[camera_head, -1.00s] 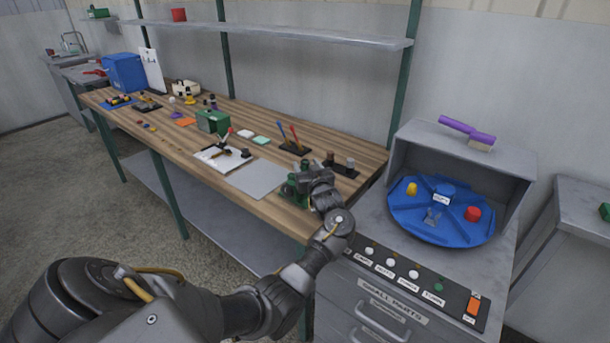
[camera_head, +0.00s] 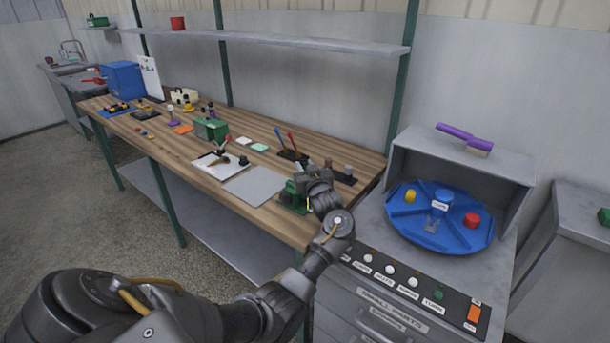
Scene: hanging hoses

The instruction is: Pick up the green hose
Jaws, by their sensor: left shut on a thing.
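I see no hose that I can clearly make out in the head view. My left gripper (camera_head: 312,182) is at the front right of the wooden workbench, pointing away from me. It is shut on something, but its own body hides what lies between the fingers. A green object (camera_head: 291,197) with a dark green base sits at the bench edge, just left of the gripper and partly behind it. I cannot tell whether the gripper touches it. My right gripper is out of view.
The wooden workbench (camera_head: 185,148) holds a grey sheet (camera_head: 255,186), a green box (camera_head: 211,128), pen holders and small parts. Right of my arm stands a grey cabinet with a blue turntable (camera_head: 438,240) carrying yellow and red pieces. A grey shelf (camera_head: 280,33) hangs above the bench.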

